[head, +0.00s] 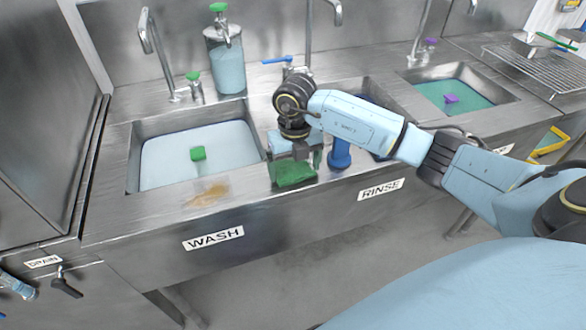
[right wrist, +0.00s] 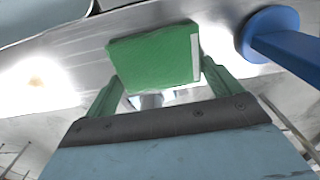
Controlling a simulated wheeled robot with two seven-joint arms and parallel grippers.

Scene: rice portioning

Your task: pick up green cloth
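The green cloth (head: 293,173) lies at the front edge of the steel counter, between the wash and rinse basins. In the right wrist view it is a flat green block (right wrist: 150,58) with a pale strip on its right side. My right gripper (head: 303,158) is down at the cloth. In the right wrist view its two green fingers (right wrist: 160,78) are spread apart, one by each side of the cloth. Whether they touch it is hard to tell. My left gripper is out of the head view.
A blue object (head: 340,154) stands just right of the cloth, also close in the right wrist view (right wrist: 270,32). The wash basin (head: 160,190), with a green item (head: 198,153) in it, is to the left. A brown smear (head: 206,195) marks the counter.

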